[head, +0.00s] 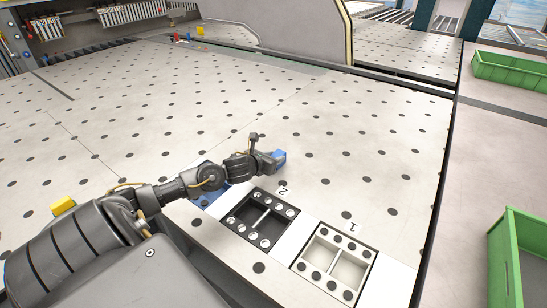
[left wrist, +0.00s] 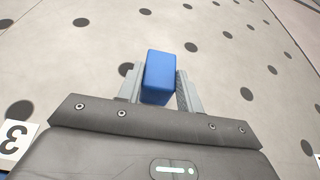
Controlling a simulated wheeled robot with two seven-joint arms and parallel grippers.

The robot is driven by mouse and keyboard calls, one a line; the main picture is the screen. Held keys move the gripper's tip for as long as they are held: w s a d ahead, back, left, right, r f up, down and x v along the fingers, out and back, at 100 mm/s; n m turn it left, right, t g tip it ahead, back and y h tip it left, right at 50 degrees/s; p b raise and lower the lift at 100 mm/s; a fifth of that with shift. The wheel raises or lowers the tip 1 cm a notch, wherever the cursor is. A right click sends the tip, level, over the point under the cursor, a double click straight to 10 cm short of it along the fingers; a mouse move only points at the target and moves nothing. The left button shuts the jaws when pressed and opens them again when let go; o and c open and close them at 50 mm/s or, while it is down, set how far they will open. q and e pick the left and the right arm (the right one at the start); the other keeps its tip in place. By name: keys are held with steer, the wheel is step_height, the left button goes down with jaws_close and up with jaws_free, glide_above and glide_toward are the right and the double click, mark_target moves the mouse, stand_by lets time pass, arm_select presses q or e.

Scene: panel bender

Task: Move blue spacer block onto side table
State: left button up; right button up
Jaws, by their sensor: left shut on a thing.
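The blue spacer block (head: 278,156) is at the end of my left arm in the head view, over the perforated bender table. In the left wrist view the blue block (left wrist: 159,76) sits between the two fingers of my left gripper (left wrist: 160,88), which is shut on it. The left gripper (head: 273,161) is small in the head view and partly hidden by its own wrist. The gap between the block and the table surface is hard to judge. My right gripper is not in view. I cannot tell which surface is the side table.
Numbered trays sit at the table's front edge: a dark one (head: 237,215) by the 2, a white one (head: 351,270) by the 1, and a blue one (head: 204,201) partly behind my arm. Green bins (head: 511,71) (head: 515,215) stand at the right. A yellow block (head: 63,206) lies left.

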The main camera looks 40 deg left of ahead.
arm_select(q)
steer(key=o, duration=1)
steer(key=shift+o, duration=0.2)
steer(key=shift+r+p, duration=0.2)
steer(key=shift+p, duration=0.15)
steer(key=b+v, duration=0.1)
steer(key=v, duration=0.5)
steer(key=b+v, duration=0.1)
steer(key=v, duration=0.2)
steer(key=shift+s+d+f+b, duration=0.1)
steer(key=shift+s+f+b, duration=0.15)
steer(key=shift+b, duration=0.1)
steer(key=v, duration=0.2)
steer(key=shift+s+r, duration=0.2)
steer(key=shift+r, duration=0.15)
steer(key=shift+r, duration=0.1)
